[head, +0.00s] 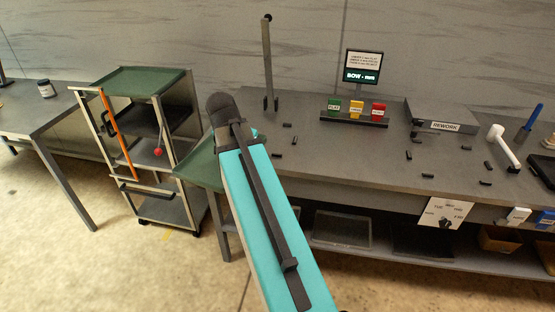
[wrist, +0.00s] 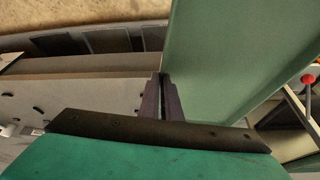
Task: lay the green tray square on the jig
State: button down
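The green tray (head: 201,167) shows in the head view just left of my arm, at the bench's left end; my arm hides part of it. In the wrist view the green tray (wrist: 235,55) fills the upper right, its edge running down to my gripper (wrist: 163,82). The fingers are close together on that edge. The head view hides the fingers behind my arm. Several small dark blocks stand on the grey bench, one at the left (head: 287,125) and one at the right (head: 427,175); they may be the jig, with bare bench between them.
A shelf cart with another green surface on top (head: 140,81) stands left. An upright post (head: 267,65) rises at the bench's back left. A white-headed tool (head: 504,146) lies right.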

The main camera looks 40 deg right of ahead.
aim_at(197, 174)
jog(key=w+a+r+n, duration=0.1)
jog(key=w+a+n, duration=0.1)
jog(key=a, duration=0.2)
jog(key=w+a+n+t+y, duration=0.1)
jog(key=w+a+n, duration=0.2)
jog(key=a, duration=0.2)
jog(key=w+a+r+n+t+y, duration=0.1)
jog(key=w+a+n, duration=0.1)
jog(key=a, duration=0.3)
jog(key=shift+w+a+r, duration=0.25)
jog(key=shift+w+r, duration=0.05)
jog(key=w+a+r+n+y, duration=0.2)
jog(key=a+n, duration=0.4)
jog(key=a, duration=0.7)
jog(key=shift+w+r+t, duration=0.15)
jog(key=shift+w+t, duration=0.25)
jog(key=shift+w, duration=0.1)
jog(key=shift+a, duration=0.1)
